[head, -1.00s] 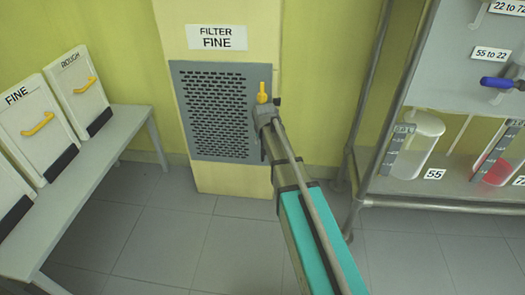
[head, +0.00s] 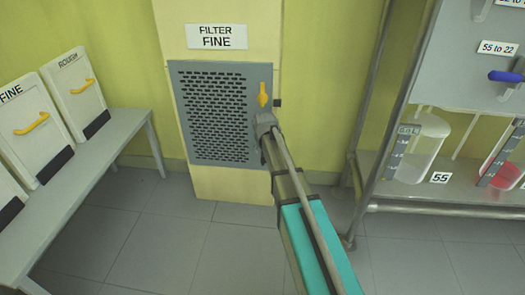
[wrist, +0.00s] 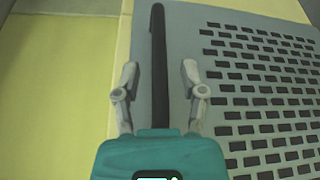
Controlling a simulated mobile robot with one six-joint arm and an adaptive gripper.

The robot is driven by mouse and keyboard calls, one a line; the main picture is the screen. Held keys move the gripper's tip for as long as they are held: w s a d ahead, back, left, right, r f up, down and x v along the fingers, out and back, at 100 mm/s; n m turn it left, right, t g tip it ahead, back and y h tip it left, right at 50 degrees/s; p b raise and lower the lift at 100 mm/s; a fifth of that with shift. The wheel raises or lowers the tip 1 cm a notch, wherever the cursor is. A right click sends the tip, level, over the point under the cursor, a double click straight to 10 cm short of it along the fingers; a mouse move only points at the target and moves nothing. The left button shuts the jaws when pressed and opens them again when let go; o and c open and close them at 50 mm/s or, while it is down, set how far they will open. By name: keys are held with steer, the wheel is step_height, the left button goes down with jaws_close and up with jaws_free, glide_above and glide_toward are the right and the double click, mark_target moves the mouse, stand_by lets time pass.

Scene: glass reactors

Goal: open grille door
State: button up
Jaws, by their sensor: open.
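The grey grille door (head: 215,112) is set in a cream column under a "FILTER FINE" label. It looks shut. A yellow latch (head: 263,95) stands upright near its right edge. My gripper (head: 263,122) is just below the latch, in front of the door's right side. In the wrist view my gripper (wrist: 159,65) is open, one finger on each side of a long dark bar (wrist: 158,35) on the grey door face (wrist: 240,75). I cannot tell whether the fingers touch the bar. The yellow latch does not show in the wrist view.
On the left, a grey bench (head: 105,150) holds white panels with yellow handles, labelled FINE (head: 30,125) and ROUGH (head: 80,90). On the right, a metal rack (head: 410,203) carries clear containers (head: 420,150). The tiled floor before the door is clear.

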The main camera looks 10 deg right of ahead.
jaws_close()
steer(key=shift+s+d, duration=0.1)
steer(key=shift+s, duration=0.15)
